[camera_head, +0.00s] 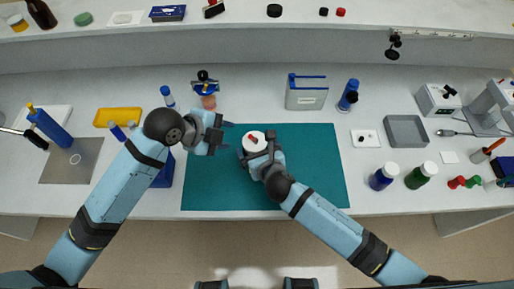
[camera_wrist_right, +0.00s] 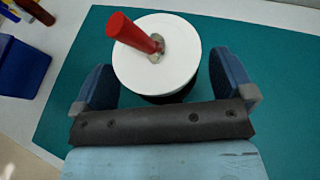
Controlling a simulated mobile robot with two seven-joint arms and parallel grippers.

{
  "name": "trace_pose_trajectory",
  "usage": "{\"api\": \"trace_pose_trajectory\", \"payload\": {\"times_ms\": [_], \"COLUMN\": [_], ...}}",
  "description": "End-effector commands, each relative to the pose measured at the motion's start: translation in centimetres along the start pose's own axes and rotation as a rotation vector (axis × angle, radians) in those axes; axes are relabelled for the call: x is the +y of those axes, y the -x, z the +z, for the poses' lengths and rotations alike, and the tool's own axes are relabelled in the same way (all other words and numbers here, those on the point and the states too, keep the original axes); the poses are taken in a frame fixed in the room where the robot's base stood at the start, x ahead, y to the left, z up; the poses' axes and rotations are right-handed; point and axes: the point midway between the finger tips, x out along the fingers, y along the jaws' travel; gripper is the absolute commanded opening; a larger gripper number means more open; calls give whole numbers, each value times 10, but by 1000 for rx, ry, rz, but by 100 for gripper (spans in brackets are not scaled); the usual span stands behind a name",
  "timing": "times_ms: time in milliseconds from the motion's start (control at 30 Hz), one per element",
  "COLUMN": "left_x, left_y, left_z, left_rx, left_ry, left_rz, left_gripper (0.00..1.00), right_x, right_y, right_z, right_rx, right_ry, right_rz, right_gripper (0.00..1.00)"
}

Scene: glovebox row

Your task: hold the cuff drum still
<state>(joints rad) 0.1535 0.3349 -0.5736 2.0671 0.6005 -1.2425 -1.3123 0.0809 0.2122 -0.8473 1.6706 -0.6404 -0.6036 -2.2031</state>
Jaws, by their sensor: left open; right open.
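The cuff drum, a short drum with a white top, dark side and red handle, stands on the green mat (camera_head: 320,170). In the head view the drum (camera_head: 254,140) is partly covered by my right gripper (camera_head: 257,148). In the right wrist view the drum (camera_wrist_right: 150,62) sits ahead of the palm, with the two blue fingers (camera_wrist_right: 160,80) at its left and right. Gaps show between fingers and drum, so the gripper is open around its near part. My left gripper (camera_head: 228,134) is open and empty, left of the drum and apart from it.
A yellow tray (camera_head: 118,117) and a blue box (camera_head: 163,172) lie left of the mat. A grey bin (camera_head: 306,93) stands behind it. Bottles (camera_head: 383,176) and a grey tray (camera_head: 405,131) are at the right. The mat's right part is clear.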

Motion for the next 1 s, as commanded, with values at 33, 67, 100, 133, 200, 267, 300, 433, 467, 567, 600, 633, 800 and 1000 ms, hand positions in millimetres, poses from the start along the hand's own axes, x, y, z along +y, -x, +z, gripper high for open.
{"api": "trace_pose_trajectory", "payload": {"times_ms": [33,67,100,133,200,267,300,433,467,567,600,633,800,1000], "left_x": [0,0,0,0,0,0,0,0,0,0,0,0,0,0], "left_y": [0,0,0,0,0,0,0,0,0,0,0,0,0,0], "left_z": [0,0,0,0,0,0,0,0,0,0,0,0,0,0], "left_rx": [0,0,0,0,0,0,0,0,0,0,0,0,0,0], "left_ry": [0,0,0,0,0,0,0,0,0,0,0,0,0,0], "left_rz": [0,0,0,0,0,0,0,0,0,0,0,0,0,0], "left_gripper": [43,43,43,43,43,43,43,43,43,43,43,43,43,43], "right_x": [0,0,0,0,0,0,0,0,0,0,0,0,0,0], "right_y": [-2,-2,-3,-3,-3,-3,-3,-2,-2,-2,-2,-2,-2,-2], "right_z": [0,0,0,0,0,0,0,0,0,0,0,0,0,0], "right_rx": [0,0,0,0,-1,-1,-1,-1,-1,-1,-1,-1,0,0], "right_ry": [0,0,0,0,0,0,-1,-1,-1,-1,-1,-1,-1,-1], "right_rz": [0,0,1,1,1,1,1,1,0,0,1,1,1,1], "right_gripper": [100,100,100,100,100,100,100,70,63,49,49,49,49,49]}}
